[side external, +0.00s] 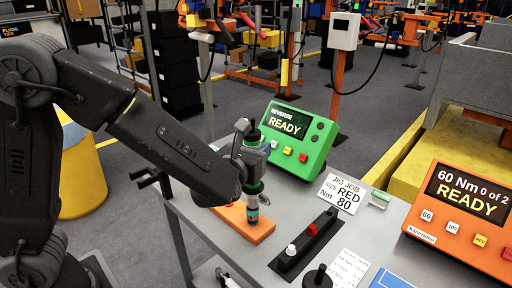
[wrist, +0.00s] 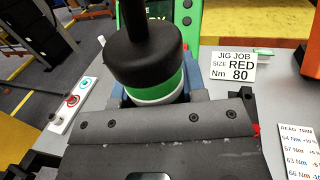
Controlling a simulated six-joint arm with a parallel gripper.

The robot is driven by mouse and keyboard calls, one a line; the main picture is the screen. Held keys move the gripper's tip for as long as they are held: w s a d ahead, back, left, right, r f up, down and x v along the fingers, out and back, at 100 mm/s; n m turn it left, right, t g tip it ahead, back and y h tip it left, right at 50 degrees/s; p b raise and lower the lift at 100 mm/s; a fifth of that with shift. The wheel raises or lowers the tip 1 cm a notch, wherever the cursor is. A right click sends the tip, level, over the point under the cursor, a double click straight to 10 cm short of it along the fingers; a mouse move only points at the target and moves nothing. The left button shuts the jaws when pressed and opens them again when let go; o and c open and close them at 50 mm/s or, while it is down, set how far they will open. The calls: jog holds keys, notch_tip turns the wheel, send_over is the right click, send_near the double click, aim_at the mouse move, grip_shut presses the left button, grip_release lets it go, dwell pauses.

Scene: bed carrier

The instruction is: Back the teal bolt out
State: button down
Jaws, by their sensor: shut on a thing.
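My gripper (side external: 250,165) is shut on an upright power tool, which has a black top, a green band and a white ring in the wrist view (wrist: 155,75). In the side view the tool's green lower body (side external: 253,187) shows below my gripper. A teal piece (side external: 252,202) shows under it, above an orange plate (side external: 262,229) on the grey bench. The tool's lower end stands over the plate. I cannot tell whether the teal piece is the bolt or part of the tool, or whether they are engaged.
A green controller (side external: 298,142) reads REVERSE READY. An orange controller (side external: 464,215) reads 60 Nm, 0 of 2, READY. A card (side external: 338,194) says JIG JOB, SIZE RED, Nm 80. A black rack (side external: 302,247) holds white and red pieces. A black knob (side external: 318,276) stands near the front.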

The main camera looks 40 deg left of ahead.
jog(key=shift+f, duration=0.45)
dwell(0.8)
jog(key=shift+r, duration=1.5)
dwell(3.0)
jog(key=shift+r, duration=3.7)
